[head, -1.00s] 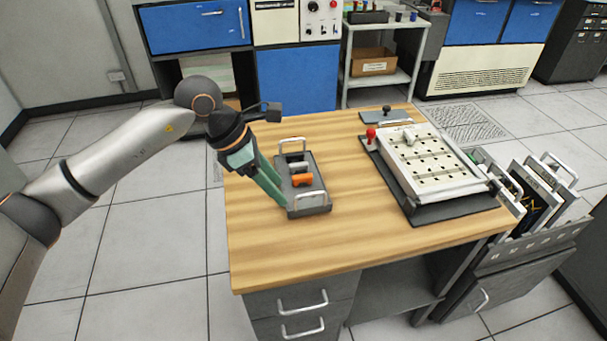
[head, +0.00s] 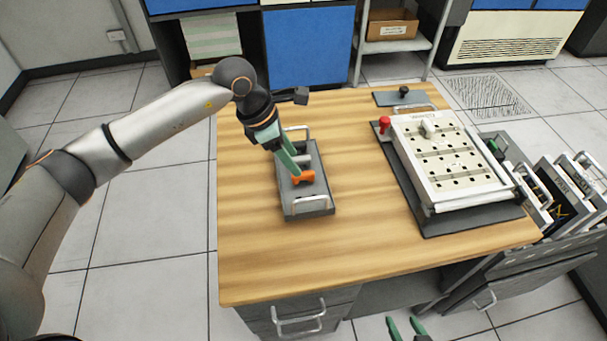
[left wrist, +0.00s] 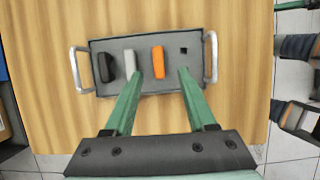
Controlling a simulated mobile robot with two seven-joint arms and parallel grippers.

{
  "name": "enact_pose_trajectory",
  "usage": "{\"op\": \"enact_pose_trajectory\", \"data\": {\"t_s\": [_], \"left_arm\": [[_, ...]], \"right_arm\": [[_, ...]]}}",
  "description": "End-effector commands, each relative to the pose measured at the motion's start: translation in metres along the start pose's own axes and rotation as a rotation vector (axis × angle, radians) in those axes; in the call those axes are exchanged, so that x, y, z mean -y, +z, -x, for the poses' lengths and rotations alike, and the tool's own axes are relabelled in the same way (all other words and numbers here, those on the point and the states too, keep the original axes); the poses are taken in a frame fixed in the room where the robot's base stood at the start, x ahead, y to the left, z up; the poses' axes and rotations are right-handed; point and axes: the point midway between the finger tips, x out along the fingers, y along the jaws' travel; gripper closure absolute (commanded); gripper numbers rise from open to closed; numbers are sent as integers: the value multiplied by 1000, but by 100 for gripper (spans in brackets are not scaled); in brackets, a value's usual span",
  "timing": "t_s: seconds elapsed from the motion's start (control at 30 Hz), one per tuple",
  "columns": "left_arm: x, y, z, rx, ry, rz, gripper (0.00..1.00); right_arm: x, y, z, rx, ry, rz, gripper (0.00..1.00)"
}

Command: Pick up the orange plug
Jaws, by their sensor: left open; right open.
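The orange plug (head: 303,177) sits in a dark grey tray (head: 308,209) with two metal handles, on the left part of the wooden table. In the left wrist view the orange plug (left wrist: 158,69) shows between the spread fingers of my left gripper (left wrist: 158,75), nearer the left finger. A grey plug (left wrist: 130,65) and a black plug (left wrist: 106,67) are left of it, and an empty square hole is right of it. My left gripper (head: 293,176) is open above the tray; contact with the plug cannot be told. My right gripper (head: 406,325) is open at the bottom edge, away from the tray.
A white panel with slots (head: 450,160) and a red knob (head: 384,124) stand on a dark base to the right. A rack of cards (head: 540,230) is beyond the table's right edge. The table between tray and panel is clear.

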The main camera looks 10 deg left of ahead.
Motion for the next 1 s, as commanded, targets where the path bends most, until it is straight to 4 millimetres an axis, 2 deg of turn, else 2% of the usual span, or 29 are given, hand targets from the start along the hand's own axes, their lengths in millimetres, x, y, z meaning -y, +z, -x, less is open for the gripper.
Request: {"op": "enact_pose_trajectory", "data": {"t_s": [0.17,0.4,0.5,0.77,1.0], "left_arm": [[0,0,-13,-1,-3,0,44],[-1,-2,-48,-1,-3,1,44],[-2,-2,-57,0,-2,0,44],[-2,-2,-60,0,0,-1,44],[-2,-2,-59,0,0,0,71]], "right_arm": [[0,-2,1,0,0,0,45],[0,-7,5,-2,0,1,45],[0,-8,5,-4,0,1,45],[0,-8,4,-4,0,1,45],[0,-8,4,-4,0,1,45]]}}
